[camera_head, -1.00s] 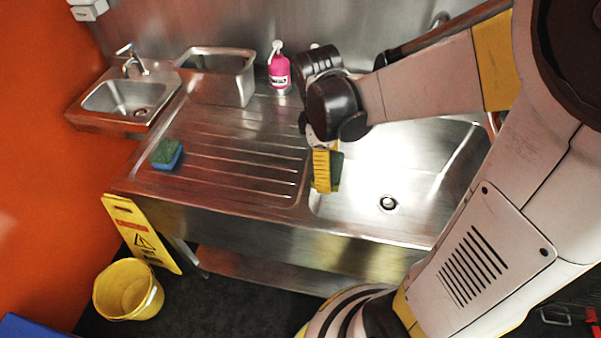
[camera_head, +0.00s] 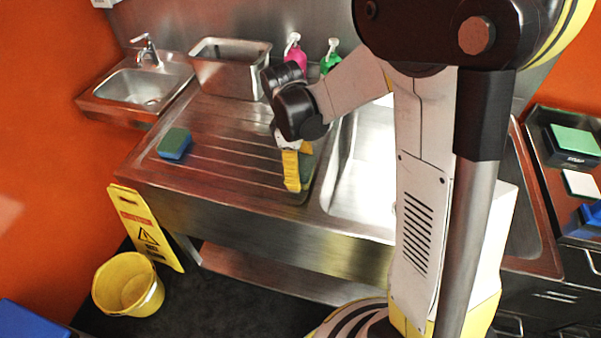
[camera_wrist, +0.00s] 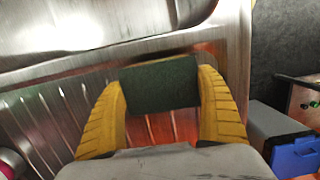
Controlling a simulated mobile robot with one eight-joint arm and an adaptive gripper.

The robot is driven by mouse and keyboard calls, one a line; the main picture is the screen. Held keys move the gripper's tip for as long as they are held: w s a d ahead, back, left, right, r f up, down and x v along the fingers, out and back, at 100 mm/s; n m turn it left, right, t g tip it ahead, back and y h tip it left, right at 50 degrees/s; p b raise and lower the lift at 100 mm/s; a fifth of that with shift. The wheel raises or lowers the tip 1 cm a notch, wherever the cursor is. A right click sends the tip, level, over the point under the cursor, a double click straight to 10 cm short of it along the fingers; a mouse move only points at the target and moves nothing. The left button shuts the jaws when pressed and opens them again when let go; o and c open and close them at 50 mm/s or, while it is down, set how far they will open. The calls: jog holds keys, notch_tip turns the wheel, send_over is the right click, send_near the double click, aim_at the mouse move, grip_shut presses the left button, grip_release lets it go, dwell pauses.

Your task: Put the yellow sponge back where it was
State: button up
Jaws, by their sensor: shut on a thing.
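My gripper (camera_head: 296,170) is shut on a sponge (camera_wrist: 160,84) and holds it above the right part of the ribbed drainboard (camera_head: 225,160), beside the sink basin (camera_head: 365,170). In the wrist view the sponge sits between the two yellow fingers, with its dark green scouring face showing. In the head view a dark green edge shows beside the fingers. The gap between sponge and steel is hard to judge.
A blue and green sponge (camera_head: 174,144) lies on the drainboard's left. A steel container (camera_head: 232,68), pink bottle (camera_head: 294,52) and green bottle (camera_head: 330,57) stand behind. At right are a green pad (camera_head: 575,139) and white pad (camera_head: 581,184). Middle drainboard is clear.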

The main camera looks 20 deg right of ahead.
jog(key=shift+f, duration=0.3)
jog(key=shift+f, duration=0.1)
jog(key=shift+f, duration=0.2)
jog(key=o, duration=1.3)
jog(key=shift+r, duration=0.1)
jog(key=shift+c, duration=0.2)
jog(key=r+p, duration=0.1)
jog(key=r, duration=0.3)
jog(key=a+r+p, duration=0.1)
jog(key=r+p, duration=0.1)
jog(key=r, duration=0.2)
jog(key=w+r+p, duration=0.1)
jog(key=r, duration=0.2)
jog(key=shift+a+r, duration=0.15)
jog(key=shift+r, duration=0.25)
jog(key=s+d+r+m+t+y, duration=0.1)
jog(key=s+r+m+t, duration=0.7)
jog(key=s, duration=0.5)
jog(key=shift+s+d+m, duration=0.15)
jog(key=shift+s+m, duration=0.2)
jog(key=shift+m, duration=1.05)
